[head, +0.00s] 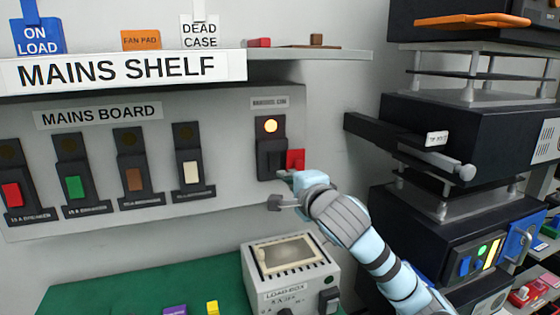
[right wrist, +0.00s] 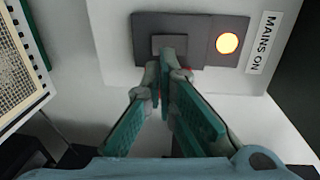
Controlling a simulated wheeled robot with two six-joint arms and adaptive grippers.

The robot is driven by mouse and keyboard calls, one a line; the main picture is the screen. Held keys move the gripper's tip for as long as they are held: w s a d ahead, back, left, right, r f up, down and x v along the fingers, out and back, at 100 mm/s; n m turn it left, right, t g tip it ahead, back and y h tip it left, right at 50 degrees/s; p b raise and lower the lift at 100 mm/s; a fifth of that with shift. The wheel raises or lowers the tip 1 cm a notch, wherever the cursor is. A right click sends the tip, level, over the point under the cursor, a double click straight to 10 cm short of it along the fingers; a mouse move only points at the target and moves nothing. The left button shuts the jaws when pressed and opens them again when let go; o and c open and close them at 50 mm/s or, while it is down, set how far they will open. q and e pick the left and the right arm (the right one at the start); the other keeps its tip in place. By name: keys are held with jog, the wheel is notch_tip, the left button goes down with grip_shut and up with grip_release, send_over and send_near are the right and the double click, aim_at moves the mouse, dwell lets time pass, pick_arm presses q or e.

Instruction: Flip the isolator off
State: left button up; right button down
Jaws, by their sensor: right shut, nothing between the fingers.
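The isolator (head: 270,150) is a dark plate at the right end of the mains board, with a lit orange lamp at its top and a red handle (head: 296,158) at its right side. In the right wrist view the isolator plate (right wrist: 148,25) lies sideways, with the lit lamp (right wrist: 227,43) beside a "MAINS ON" label. My right gripper (head: 279,187) is shut and empty, just below the red handle. In the right wrist view its fingertips (right wrist: 167,62) overlap the plate's lower edge, with only a sliver of red beside them. I cannot tell whether they touch the handle. My left gripper is not in view.
Several breakers with coloured rockers line the mains board (head: 100,210) to the left. The mains shelf (head: 130,70) overhangs it. A load box (head: 290,275) stands below on the green surface (head: 110,285). A dark equipment rack (head: 450,140) stands close on the right.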

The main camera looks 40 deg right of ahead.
aim_at(275, 168)
jog(key=x, duration=0.5)
jog(key=shift+w+p, duration=0.25)
jog(key=shift+p, duration=0.15)
jog(key=shift+w+d+f, duration=0.15)
jog(key=shift+w+d, duration=0.1)
jog(key=shift+w, duration=0.25)
